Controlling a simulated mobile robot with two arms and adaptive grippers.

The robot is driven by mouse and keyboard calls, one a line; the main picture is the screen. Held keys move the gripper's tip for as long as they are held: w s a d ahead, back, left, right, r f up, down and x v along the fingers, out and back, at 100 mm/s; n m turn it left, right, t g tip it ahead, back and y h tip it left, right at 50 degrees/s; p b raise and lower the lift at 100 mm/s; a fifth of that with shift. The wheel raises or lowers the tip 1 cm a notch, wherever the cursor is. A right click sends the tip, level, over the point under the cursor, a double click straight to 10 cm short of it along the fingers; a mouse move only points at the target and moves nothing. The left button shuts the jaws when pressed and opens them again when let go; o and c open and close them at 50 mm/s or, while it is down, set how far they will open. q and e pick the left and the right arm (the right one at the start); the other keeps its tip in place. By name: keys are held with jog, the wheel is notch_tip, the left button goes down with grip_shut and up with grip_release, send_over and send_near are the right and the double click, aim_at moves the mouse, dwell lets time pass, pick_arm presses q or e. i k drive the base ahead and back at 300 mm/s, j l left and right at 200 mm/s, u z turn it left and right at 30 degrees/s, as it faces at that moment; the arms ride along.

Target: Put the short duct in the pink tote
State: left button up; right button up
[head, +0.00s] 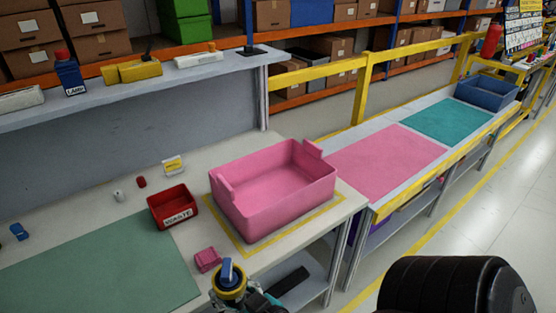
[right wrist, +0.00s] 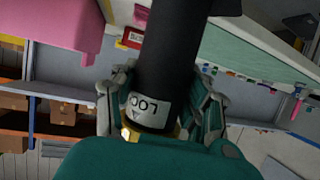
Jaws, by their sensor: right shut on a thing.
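The pink tote (head: 231,213) is open at the top and looks empty. It stands at the table's right end inside a yellow outline. My right gripper (head: 262,297) is at the bottom of the head view, in front of the tote. In the right wrist view it is shut around a smooth black tube (right wrist: 170,55), which looks like the short duct, with a white label reading "LOC" and a gold collar. A yellow ring with a blue top (head: 228,274) shows beside the gripper. Part of the tote (right wrist: 65,25) shows upper left there. My left gripper is not in view.
A red waste bin (head: 172,219) and a small pink block (head: 207,259) lie left of the tote. A green mat (head: 100,270) lies further left. A ribbed black shape (head: 455,286) close to the camera covers the lower right; I cannot tell what it is.

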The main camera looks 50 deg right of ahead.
aim_at(256, 190)
jog(key=l+u, duration=0.1)
jog(key=l, duration=0.3)
jog(key=k+l+u, duration=0.1)
jog(key=l, duration=0.3)
jog(key=k+l+u, duration=0.15)
jog(key=l, duration=0.25)
jog(key=l+u, duration=0.1)
jog(key=l, duration=0.3)
jog(key=k+l+u, duration=0.1)
jog(key=l, duration=0.25)
jog(key=k+l+u, duration=0.1)
jog(key=l, duration=0.3)
jog(key=k+l+u, duration=0.1)
jog(key=l, duration=0.25)
jog(key=k+l, duration=0.1)
jog(key=l, duration=0.2)
jog(key=k+l, duration=0.1)
jog(key=l, duration=0.15)
jog(key=u, duration=0.05)
